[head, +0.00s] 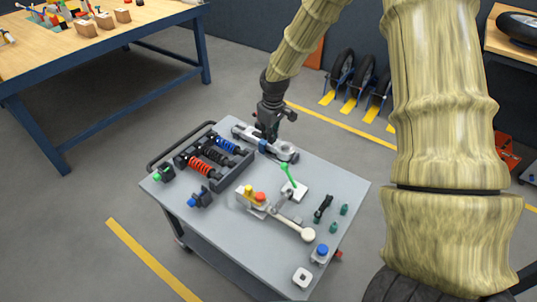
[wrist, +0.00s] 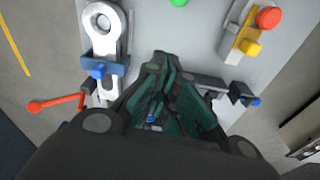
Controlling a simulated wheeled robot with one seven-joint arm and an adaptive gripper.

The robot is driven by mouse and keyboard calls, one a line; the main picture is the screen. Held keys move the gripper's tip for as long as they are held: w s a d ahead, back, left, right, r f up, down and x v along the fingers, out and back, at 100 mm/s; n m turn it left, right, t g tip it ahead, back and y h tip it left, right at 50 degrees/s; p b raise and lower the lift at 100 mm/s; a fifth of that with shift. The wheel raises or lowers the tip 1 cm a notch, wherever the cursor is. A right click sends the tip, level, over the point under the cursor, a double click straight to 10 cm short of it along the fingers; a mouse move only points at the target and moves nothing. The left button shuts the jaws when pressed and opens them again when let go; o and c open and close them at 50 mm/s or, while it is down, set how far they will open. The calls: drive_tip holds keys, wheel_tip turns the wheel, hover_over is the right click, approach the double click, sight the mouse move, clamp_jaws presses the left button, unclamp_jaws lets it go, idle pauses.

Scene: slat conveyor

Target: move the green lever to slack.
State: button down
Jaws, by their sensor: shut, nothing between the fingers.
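The green lever (head: 287,173) stands tilted on a small white base (head: 298,188) near the middle of the grey cart top. Its green knob end leans toward the back left. In the wrist view a round green tip (wrist: 178,2), probably the lever's knob, is cut off by the top edge. My gripper (head: 268,135) is over the back of the cart, behind the lever and apart from it. Its fingers (wrist: 163,60) are shut and empty in the wrist view. The lever's markings are too small to read.
A grey link part with a blue clamp (head: 263,145) lies close below my gripper. A rack of red, black and blue springs (head: 208,163) stands to the left. A block with red and yellow buttons (head: 254,197) sits in front of the lever. The cart (head: 226,226) has bare room at front left.

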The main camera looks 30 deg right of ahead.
drive_tip(key=s+d+f+p, duration=0.1)
drive_tip(key=s+f+p, duration=0.1)
drive_tip(key=f, duration=0.7)
drive_tip(key=shift+s, duration=0.55)
idle(0.4)
